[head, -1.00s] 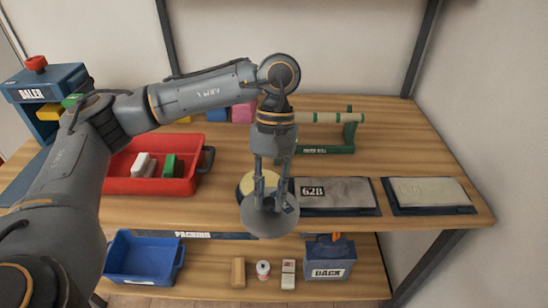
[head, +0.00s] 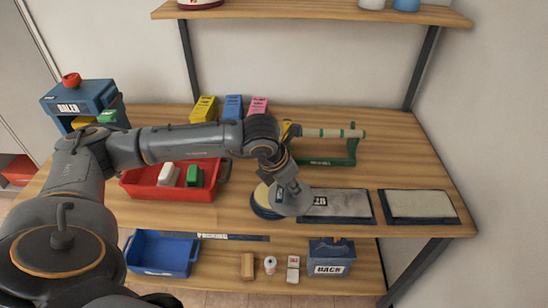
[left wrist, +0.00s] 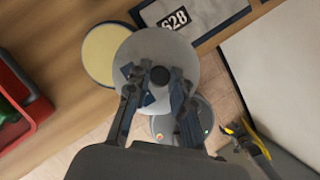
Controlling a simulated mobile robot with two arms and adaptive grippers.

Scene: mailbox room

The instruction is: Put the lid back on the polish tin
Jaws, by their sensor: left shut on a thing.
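The polish tin (head: 262,206) is a round, dark blue tin with a cream top, open on the wooden table near its front edge. In the left wrist view the cream polish (left wrist: 104,50) shows left of the lid. The lid (head: 291,206) is a flat grey disc; the left wrist view shows its broad face (left wrist: 186,62). My left gripper (left wrist: 158,84) is shut on the middle of the lid. It holds the lid at the tin's right side, overlapping its edge in view but not centred over it. Whether they touch is unclear. A dark, yellow-marked part in the left wrist view may be my right gripper (left wrist: 250,146).
A grey mat marked 628 (head: 345,204) lies close right of the tin, and another framed mat (head: 420,205) farther right. A red tray (head: 150,189) stands left. A green roll holder (head: 352,148) is behind. A lower shelf holds a blue bin (head: 160,255).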

